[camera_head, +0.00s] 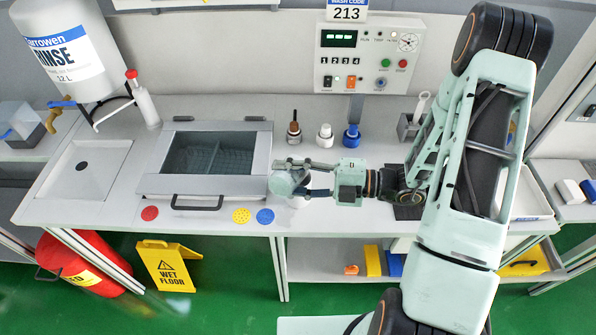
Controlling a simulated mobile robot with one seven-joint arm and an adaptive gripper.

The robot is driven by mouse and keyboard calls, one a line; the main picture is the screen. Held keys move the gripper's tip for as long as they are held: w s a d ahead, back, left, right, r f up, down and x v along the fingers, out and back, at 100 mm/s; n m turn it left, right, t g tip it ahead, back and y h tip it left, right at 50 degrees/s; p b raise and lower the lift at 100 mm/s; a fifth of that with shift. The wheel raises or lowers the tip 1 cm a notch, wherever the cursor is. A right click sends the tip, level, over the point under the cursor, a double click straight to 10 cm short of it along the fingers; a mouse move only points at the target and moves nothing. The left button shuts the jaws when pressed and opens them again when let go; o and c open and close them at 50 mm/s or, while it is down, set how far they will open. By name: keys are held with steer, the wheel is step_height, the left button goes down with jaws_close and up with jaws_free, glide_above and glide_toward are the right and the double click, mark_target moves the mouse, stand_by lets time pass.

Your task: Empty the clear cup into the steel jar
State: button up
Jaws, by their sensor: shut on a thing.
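My gripper (300,180) reaches in from the right, low over the front middle of the bench. It is shut on a pale, see-through cup (281,184), which looks tilted, just right of the sunken basin's front corner. The cup's contents cannot be made out. A whitish shape (298,202) shows partly below the fingers; I cannot tell whether it is a jar or part of something else. No steel jar can be clearly picked out; the gripper and cup hide part of the bench there.
A glass-lidded basin (215,153) with a front handle lies left of the gripper. A brown bottle (293,132), a white bottle (325,137) and a blue bottle (352,138) stand behind it. Red, yellow and blue discs (241,216) mark the front edge. A control panel (370,55) is behind.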

mark_target(281, 193)
steer(key=f+n+b, duration=0.1)
steer(key=b, duration=0.1)
steer(key=f+n+b, duration=0.1)
steer(key=b, duration=0.2)
steer(key=shift+s+a+h, duration=0.2)
steer(key=shift+s+h, duration=0.2)
steer(key=shift+s+r+n+b, duration=0.1)
steer(key=shift+r+n+b, duration=0.25)
steer(key=shift+r+n, duration=0.05)
steer(key=shift+r+n+t+h, duration=0.3)
